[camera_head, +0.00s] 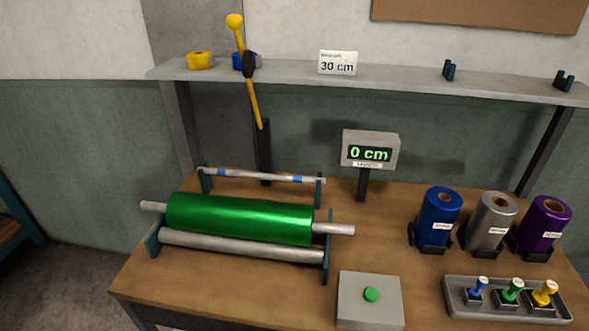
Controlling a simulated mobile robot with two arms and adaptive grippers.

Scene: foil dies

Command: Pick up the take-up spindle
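A thin grey rod with blue bands (262,176), which looks like the take-up spindle, rests level between two dark teal brackets at the back of the roller frame on the table. A large green foil roll (240,219) on a grey shaft lies in front of it, above a bare grey roller (240,246). Neither of my grippers is in view.
A yellow-knobbed lever (257,101) rises behind the rod's middle. A display (370,150) reads 0 cm. Foil rolls in blue (439,214), silver (491,218) and purple (545,224) stand right, behind a stamp tray (460,311). Two empty hooks (448,70) (564,81) sit on the shelf (400,79).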

